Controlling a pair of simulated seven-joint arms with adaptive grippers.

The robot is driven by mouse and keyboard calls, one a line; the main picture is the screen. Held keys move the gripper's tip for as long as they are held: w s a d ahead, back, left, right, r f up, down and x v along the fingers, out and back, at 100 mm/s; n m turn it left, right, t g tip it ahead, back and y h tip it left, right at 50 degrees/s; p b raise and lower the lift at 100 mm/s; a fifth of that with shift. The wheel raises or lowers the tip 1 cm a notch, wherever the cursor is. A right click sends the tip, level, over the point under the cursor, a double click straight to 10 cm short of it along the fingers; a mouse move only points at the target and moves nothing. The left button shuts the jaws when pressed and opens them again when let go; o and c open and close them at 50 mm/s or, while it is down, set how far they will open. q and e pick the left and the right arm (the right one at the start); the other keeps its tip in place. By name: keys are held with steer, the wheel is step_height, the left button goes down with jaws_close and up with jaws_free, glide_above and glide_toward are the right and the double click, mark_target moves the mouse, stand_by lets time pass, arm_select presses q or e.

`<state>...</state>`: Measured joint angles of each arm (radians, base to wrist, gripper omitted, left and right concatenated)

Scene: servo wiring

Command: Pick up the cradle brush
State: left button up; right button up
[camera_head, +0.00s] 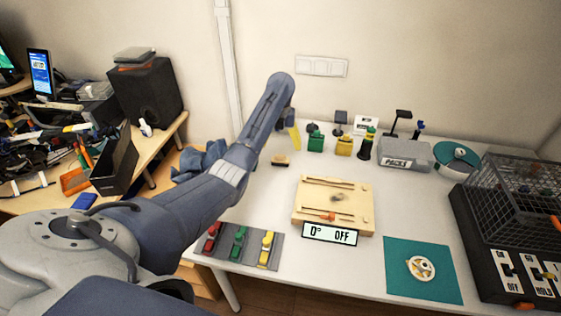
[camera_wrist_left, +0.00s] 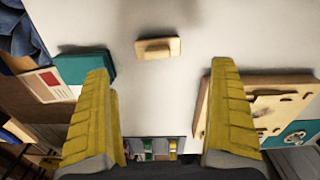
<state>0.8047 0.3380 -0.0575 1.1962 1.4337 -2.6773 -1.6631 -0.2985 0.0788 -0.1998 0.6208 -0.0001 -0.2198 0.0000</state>
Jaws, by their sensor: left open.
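What looks like the cradle brush is a small tan block with a dark underside (camera_head: 281,160). It lies on the white table behind the wooden board, and in the left wrist view the tan block (camera_wrist_left: 157,48) shows near the top middle with a raised grip on it. My left gripper (camera_head: 293,136) is above the back of the table, near the block. In the left wrist view its yellow fingers (camera_wrist_left: 160,75) are wide apart with nothing between them. The block appears beyond the fingertips, not touched. My right gripper is in neither view.
A wooden board with rods (camera_head: 334,203) and a "0° OFF" display (camera_head: 330,234) stand mid-table. A grey strip with coloured clips (camera_head: 249,262) lies at front left. A green mat (camera_head: 403,286) and wire cage (camera_head: 513,196) are at right. Several small items line the back.

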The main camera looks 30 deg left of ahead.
mark_target(280, 155)
arm_select(q)
steer(key=shift+w+a+f, duration=0.1)
steer(key=shift+f, duration=2.15)
steer(key=shift+w+a+f, duration=0.1)
steer(key=shift+f, duration=2.1)
steer(key=c, duration=1.3)
